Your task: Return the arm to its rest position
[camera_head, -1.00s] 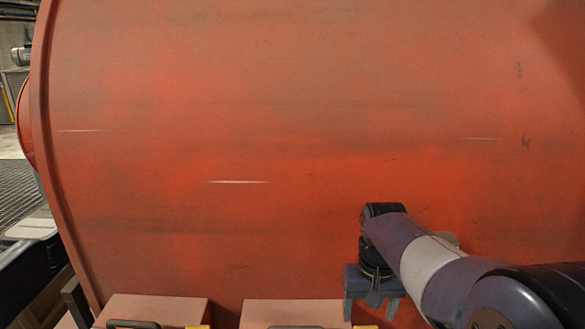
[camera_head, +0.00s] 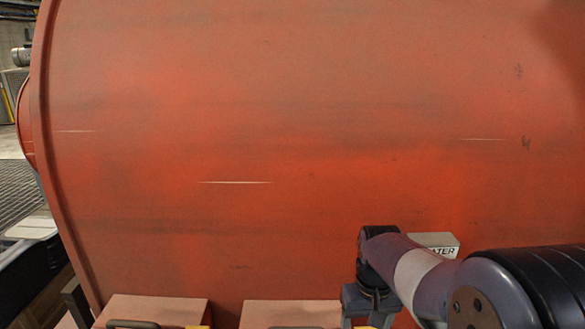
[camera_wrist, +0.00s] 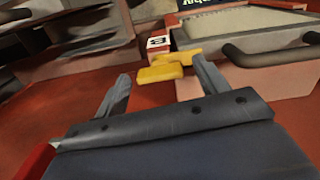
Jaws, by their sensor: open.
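My arm (camera_head: 415,275) reaches in from the lower right of the head view, in front of a large orange-red drum. My gripper (camera_head: 362,302) hangs below its wrist at the bottom of that view, partly cut off by the frame edge. In the wrist view my gripper (camera_wrist: 161,72) has its two fingers spread apart with nothing held between them. A yellow piece (camera_wrist: 162,72) shows beyond the fingers; whether they touch it I cannot tell.
The drum (camera_head: 230,120) fills most of the head view. Two pinkish boxes (camera_head: 155,308) (camera_head: 290,312) with dark handles stand along its foot. A dark handle (camera_wrist: 275,56) shows in the wrist view.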

